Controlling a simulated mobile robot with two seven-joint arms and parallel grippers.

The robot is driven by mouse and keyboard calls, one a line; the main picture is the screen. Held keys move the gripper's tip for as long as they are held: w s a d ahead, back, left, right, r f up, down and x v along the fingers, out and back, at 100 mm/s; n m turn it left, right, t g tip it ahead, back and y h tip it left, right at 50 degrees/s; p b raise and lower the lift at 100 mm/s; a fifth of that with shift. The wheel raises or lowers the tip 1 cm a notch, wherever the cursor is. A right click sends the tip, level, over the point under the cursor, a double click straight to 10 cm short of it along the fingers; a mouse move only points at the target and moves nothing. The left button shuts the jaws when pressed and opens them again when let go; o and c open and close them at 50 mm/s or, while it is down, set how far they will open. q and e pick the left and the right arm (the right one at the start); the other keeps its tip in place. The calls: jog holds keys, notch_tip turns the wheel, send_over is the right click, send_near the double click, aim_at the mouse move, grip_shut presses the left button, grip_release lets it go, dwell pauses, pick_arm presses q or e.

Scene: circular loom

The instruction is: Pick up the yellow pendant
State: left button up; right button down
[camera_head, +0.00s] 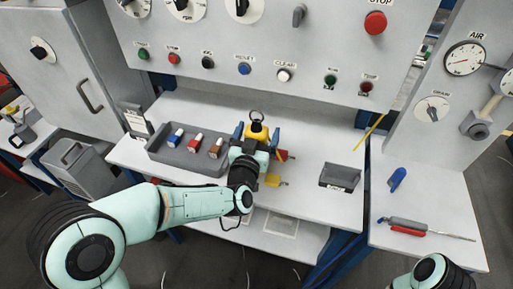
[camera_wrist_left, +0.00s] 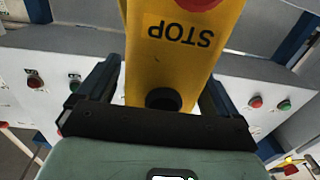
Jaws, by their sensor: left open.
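The yellow pendant (camera_head: 257,131) hangs or stands upright near the back of the white worktop, below the control panel, with a dark ring at its top. In the left wrist view the pendant (camera_wrist_left: 170,65) shows a STOP label, upside down, and part of a red button. My left gripper (camera_head: 256,136) is open, with one finger on each side of the pendant. The wrist view shows gaps between the fingers and the yellow body. The pendant's lower part is hidden by my gripper in the head view. My right gripper is out of view; only part of that arm shows at bottom right.
A grey tray (camera_head: 158,148) with several coloured pieces lies left of the gripper. A grey box (camera_head: 340,177) stands to the right. A blue item (camera_head: 397,178) and a red-and-grey tool (camera_head: 408,227) lie on the right side table.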

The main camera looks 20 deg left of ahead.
pick_arm(q)
jog(key=shift+w, duration=0.35)
jog(key=c, duration=1.7)
jog(key=shift+r, duration=0.15)
